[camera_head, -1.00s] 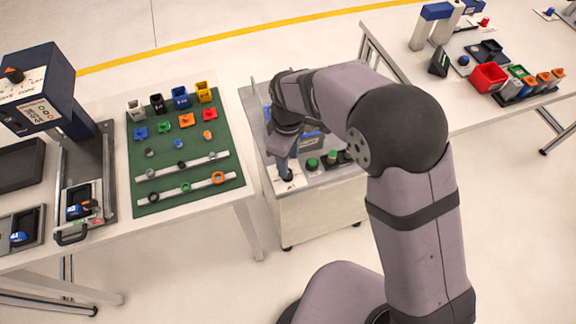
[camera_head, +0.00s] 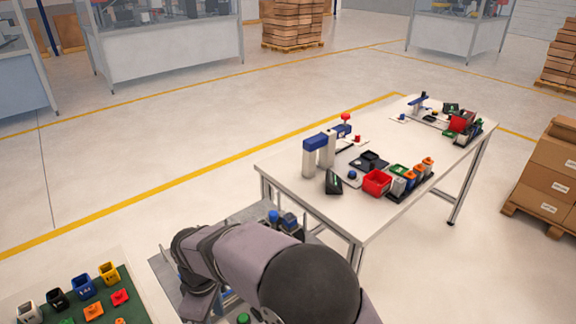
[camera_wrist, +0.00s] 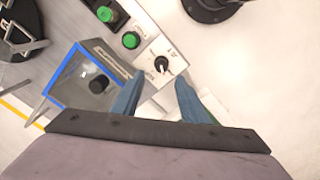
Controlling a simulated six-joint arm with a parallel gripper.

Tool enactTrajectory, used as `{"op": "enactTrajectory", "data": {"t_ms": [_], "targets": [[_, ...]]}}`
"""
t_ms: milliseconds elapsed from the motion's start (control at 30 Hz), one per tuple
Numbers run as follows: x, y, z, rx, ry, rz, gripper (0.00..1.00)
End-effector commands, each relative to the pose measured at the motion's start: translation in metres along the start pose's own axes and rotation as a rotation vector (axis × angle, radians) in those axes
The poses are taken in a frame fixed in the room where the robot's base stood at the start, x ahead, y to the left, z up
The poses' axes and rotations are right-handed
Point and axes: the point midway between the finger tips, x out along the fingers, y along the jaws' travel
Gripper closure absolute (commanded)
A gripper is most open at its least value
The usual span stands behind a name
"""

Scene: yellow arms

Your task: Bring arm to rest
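My gripper (camera_wrist: 157,95) shows in the wrist view as two blue fingers spread apart, with nothing held between them. It is over a grey control panel, and a black rotary knob (camera_wrist: 161,65) on a white plate lies just beyond the fingertips. I cannot tell the gap between the fingertips and the panel. In the head view my arm bends over the small station between the tables, and the gripper's fingers are hidden or out of frame.
Two green buttons (camera_wrist: 131,40) and a blue-edged box (camera_wrist: 72,78) are close to the fingers. A white table (camera_head: 285,168) with bins and devices stands to the right in the head view. A green mat (camera_head: 135,290) with small coloured boxes is at lower left. Open floor lies beyond.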

Motion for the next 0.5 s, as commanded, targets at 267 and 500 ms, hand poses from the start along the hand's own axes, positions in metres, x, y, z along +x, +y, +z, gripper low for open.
{"op": "enactTrajectory", "data": {"t_ms": [267,500], "targets": [[0.035,-0.022,0.033,0.332,-0.054,-0.024,0.6],[0.051,-0.064,0.119,0.58,-0.165,-0.059,0.6]]}}
